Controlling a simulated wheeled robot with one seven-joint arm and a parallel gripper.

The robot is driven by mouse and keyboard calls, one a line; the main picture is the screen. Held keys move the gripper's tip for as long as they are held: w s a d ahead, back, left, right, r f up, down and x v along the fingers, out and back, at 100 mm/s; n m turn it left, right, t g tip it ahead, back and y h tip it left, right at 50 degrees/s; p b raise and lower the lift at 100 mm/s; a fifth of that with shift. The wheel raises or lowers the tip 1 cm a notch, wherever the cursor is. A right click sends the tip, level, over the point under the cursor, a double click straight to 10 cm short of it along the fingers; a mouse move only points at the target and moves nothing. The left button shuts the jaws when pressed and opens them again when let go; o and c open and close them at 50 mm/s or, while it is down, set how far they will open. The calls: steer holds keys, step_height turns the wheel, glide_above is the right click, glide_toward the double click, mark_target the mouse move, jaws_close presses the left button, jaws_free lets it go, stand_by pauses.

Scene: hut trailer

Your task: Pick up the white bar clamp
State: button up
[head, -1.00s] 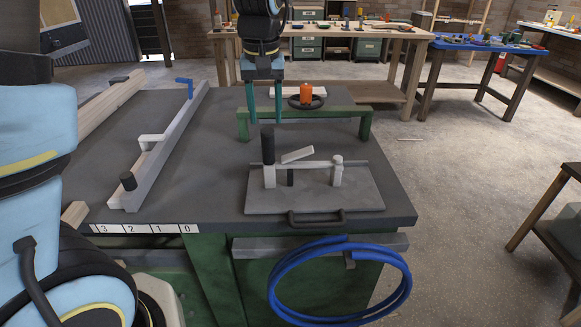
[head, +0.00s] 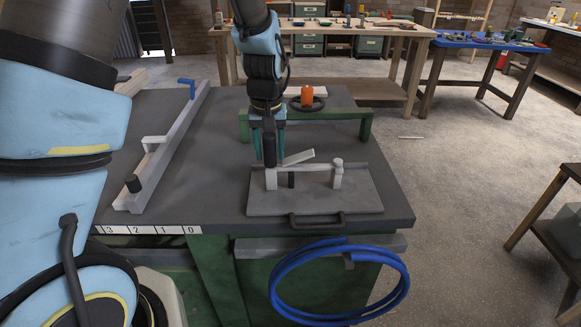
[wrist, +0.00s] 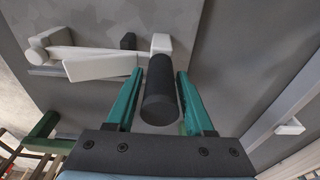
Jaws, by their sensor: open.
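The white bar clamp (head: 312,165) is on a grey plate in the head view. It has pale jaws, a thin bar, a tilted white piece and an upright black handle (head: 269,152) at its left end. In the wrist view the clamp (wrist: 93,64) spans the upper left. My gripper (head: 268,150) points down at the left end, its teal fingers apart. In the wrist view the black handle (wrist: 160,92) stands between the open fingers of my gripper (wrist: 160,78), with visible gaps on both sides. Part of the handle's surroundings is hidden by my fingers in the head view.
The grey plate (head: 350,203) has a dark front handle and lies on a dark table (head: 200,190). A long pale fence (head: 176,140) runs along the left. A green rail (head: 335,113), an orange knob (head: 307,96) and a dark wheel are behind. A blue hose (head: 400,290) hangs in front.

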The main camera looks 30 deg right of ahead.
steer(key=shift+c, duration=0.3)
jaws_close()
steer(key=shift+r, duration=0.1)
stand_by(1.0)
